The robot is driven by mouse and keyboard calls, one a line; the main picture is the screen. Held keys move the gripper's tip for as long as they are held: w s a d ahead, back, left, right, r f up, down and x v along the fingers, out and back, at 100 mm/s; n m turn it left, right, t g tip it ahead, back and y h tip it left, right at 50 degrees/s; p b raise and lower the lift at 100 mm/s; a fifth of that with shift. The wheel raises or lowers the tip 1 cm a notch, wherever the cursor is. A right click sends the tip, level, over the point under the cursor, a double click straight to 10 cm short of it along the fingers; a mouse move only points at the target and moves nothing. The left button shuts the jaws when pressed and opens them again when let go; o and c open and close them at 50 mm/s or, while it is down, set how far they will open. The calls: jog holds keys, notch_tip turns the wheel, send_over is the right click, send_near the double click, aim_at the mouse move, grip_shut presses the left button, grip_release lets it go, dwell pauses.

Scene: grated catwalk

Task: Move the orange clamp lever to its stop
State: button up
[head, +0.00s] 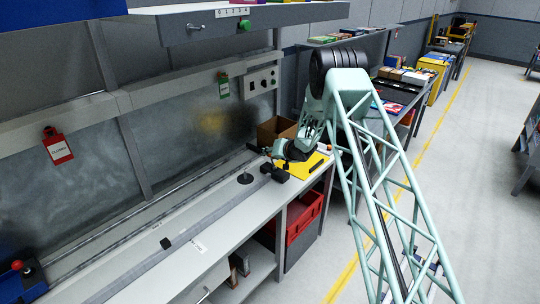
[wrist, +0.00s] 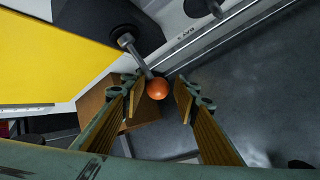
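The clamp lever is a metal rod (wrist: 138,58) ending in an orange ball knob (wrist: 158,88), seen in the wrist view. The rod runs down from a pivot on a black block (wrist: 95,22). My gripper (wrist: 161,92) is open, with a finger on each side of the knob. The left fingertip is close to the knob, and I cannot tell whether it touches. A gap shows between the knob and the right finger. In the head view my gripper (head: 284,150) is at the far end of the bench, and the lever cannot be made out there.
A yellow sheet (wrist: 45,55) lies beside the black block. An open cardboard box (head: 276,130) stands behind my gripper. A long rail (head: 190,232) runs along the bench (head: 215,235). A black disc (head: 245,178) stands near its far end. A red bin (head: 304,215) sits below.

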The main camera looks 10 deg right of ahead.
jog(key=shift+o, duration=0.3)
jog(key=shift+s+a+f, duration=0.2)
jog(key=shift+f, duration=0.05)
jog(key=shift+d+r, duration=0.25)
jog(key=shift+d, duration=0.05)
jog(key=shift+v, duration=0.75)
jog(key=v, duration=1)
jog(key=shift+a, duration=0.1)
jog(key=shift+r, duration=0.1)
